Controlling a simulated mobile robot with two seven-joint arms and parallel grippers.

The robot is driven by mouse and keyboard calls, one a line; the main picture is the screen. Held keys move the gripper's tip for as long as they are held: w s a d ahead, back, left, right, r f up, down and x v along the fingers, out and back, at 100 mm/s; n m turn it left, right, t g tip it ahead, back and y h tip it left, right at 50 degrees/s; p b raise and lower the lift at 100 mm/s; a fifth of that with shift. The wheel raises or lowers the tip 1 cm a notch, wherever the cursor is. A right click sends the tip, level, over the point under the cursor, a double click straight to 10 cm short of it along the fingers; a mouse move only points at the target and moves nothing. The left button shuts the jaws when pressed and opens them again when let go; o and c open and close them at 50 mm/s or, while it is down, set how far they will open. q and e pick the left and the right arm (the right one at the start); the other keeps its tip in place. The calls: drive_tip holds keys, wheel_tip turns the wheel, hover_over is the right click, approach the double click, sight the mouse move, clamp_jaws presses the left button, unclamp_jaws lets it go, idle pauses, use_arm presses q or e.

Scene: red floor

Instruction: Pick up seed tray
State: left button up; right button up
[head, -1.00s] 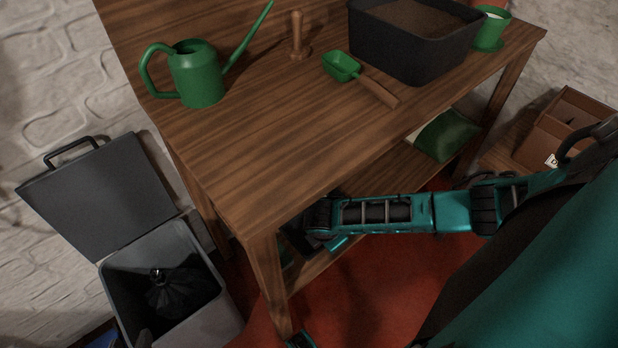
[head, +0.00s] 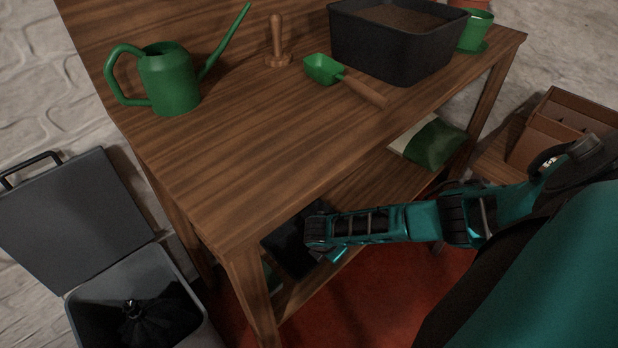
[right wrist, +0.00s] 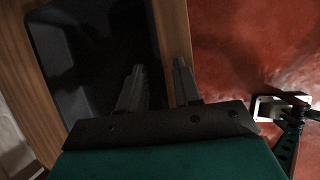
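The seed tray, a dark black shallow tray (head: 283,243), lies on the lower shelf of the wooden bench, partly hidden by the bench top, a leg and my right arm. In the right wrist view the tray (right wrist: 97,45) fills the upper left. My right gripper (right wrist: 158,85) is open, with its two fingers apart near the tray's edge on the shelf's front side. One finger overlaps the tray and the other the shelf edge in the picture. I see no contact. The fingertips are hidden in the head view. My left gripper is not seen.
The bench top (head: 240,150) above holds a green watering can (head: 168,80), scoop (head: 323,69), wooden dibber (head: 277,45) and black soil tub (head: 390,55). A bag (head: 435,143) lies on the lower shelf. An open grey bin (head: 130,285) stands left. Red floor is clear in front.

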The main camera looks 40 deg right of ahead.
drive_tip(key=shift+w+d+f, duration=0.1)
drive_tip(key=shift+d+f, duration=0.1)
drive_tip(key=shift+f, duration=0.4)
drive_tip(key=shift+c, duration=0.5)
clamp_jaws()
